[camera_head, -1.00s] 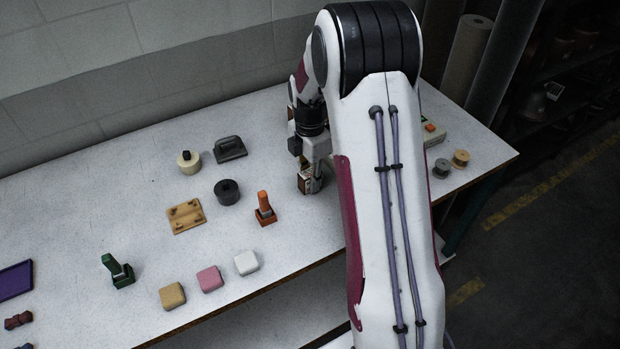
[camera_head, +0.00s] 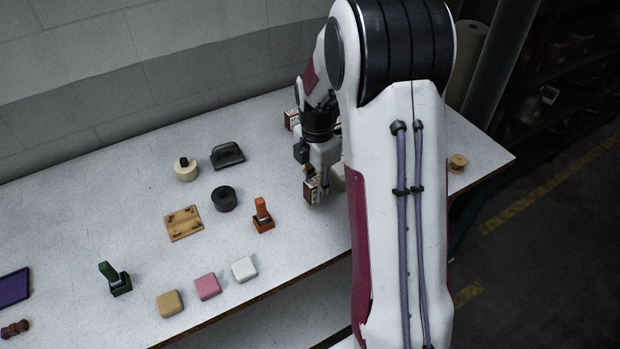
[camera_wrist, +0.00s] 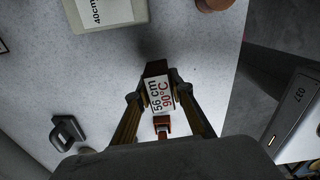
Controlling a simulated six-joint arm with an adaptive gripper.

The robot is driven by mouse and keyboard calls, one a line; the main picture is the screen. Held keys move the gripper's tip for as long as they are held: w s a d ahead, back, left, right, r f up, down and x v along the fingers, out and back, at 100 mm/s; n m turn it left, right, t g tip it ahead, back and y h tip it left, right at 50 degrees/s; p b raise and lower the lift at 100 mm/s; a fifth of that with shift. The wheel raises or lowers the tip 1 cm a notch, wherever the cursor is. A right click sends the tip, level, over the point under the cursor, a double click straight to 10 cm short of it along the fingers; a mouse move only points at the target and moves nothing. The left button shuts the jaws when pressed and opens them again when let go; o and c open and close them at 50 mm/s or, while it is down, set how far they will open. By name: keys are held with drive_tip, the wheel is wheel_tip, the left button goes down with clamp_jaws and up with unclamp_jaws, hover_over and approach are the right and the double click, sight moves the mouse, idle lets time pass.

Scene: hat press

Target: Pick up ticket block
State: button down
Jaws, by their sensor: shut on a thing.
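The ticket block (camera_wrist: 160,92) is a small dark block with a white face reading "56 cm 90°C". It sits between the fingers of my gripper (camera_wrist: 160,100), which is shut on it. In the head view the block (camera_head: 312,190) hangs under my gripper, its labelled face partly visible. It appears to be just above the table (camera_head: 110,200), though the exact gap is hard to tell. My arm covers the area to its right.
An orange-handled stamp (camera_head: 263,214) stands left of my gripper. A black-handled tool (camera_head: 228,155), dark round puck (camera_head: 224,198), cream round piece (camera_head: 186,169) and wooden plate (camera_head: 184,223) lie farther left. A pale "40cm" block (camera_wrist: 105,12) is nearby. Front-left holds coloured pads (camera_head: 207,287).

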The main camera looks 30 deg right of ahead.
drive_tip(key=s, duration=1.3)
drive_tip(key=shift+s, duration=0.25)
drive_tip(key=shift+m, duration=0.3)
idle(0.3)
